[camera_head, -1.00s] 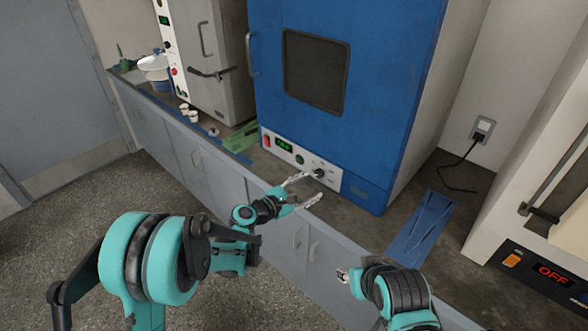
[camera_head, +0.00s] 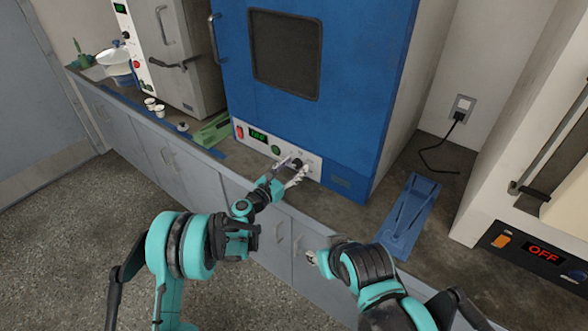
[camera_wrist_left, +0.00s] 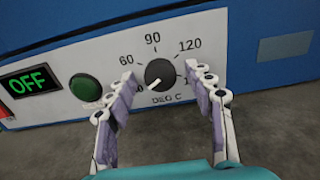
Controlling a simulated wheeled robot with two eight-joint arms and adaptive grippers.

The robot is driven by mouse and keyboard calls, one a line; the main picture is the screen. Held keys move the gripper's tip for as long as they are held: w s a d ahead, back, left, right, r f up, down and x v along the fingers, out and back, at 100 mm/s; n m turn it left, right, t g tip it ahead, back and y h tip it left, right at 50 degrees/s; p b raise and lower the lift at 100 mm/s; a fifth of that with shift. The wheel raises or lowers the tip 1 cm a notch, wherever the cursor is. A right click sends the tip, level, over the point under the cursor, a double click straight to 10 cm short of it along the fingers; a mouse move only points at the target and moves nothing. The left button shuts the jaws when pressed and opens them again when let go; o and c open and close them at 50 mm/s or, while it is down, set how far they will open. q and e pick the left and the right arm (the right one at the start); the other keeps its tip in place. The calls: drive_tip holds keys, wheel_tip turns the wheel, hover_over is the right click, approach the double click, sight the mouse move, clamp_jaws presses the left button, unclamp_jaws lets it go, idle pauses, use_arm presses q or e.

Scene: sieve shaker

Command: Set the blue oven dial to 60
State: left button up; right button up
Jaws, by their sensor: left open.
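The blue oven (camera_head: 300,110) stands on the counter, with a white control panel along its bottom. Its black dial (camera_wrist_left: 160,74) has a scale reading 60, 90 and 120 in the wrist view. The dial's white pointer is turned to the lower left, below 60, near a label partly hidden by a finger. In the head view the dial (camera_head: 297,163) is partly covered by my fingers. My left gripper (camera_head: 294,170) is open, its fingers on either side of the dial with gaps visible. My right gripper (camera_head: 312,258) is low by the counter front, its fingers unclear.
The panel also has a green OFF display (camera_wrist_left: 30,79), a green button (camera_wrist_left: 85,87) and a red switch (camera_head: 240,132). A blue stand (camera_head: 408,215) lies right of the oven. A green object (camera_head: 213,131) lies left. Another device with a red OFF display (camera_head: 543,253) is at right.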

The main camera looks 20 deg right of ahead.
use_arm(q)
drive_tip(key=shift+w+d, duration=0.15)
drive_tip(key=c, duration=1.2)
drive_tip(key=shift+o, duration=0.2)
drive_tip(key=shift+m, duration=0.3)
drive_tip(key=m+b, duration=0.1)
drive_tip(key=m, duration=0.4)
drive_tip(key=shift+m, duration=0.3)
drive_tip(key=m, duration=0.5)
drive_tip(key=shift+m, duration=0.3)
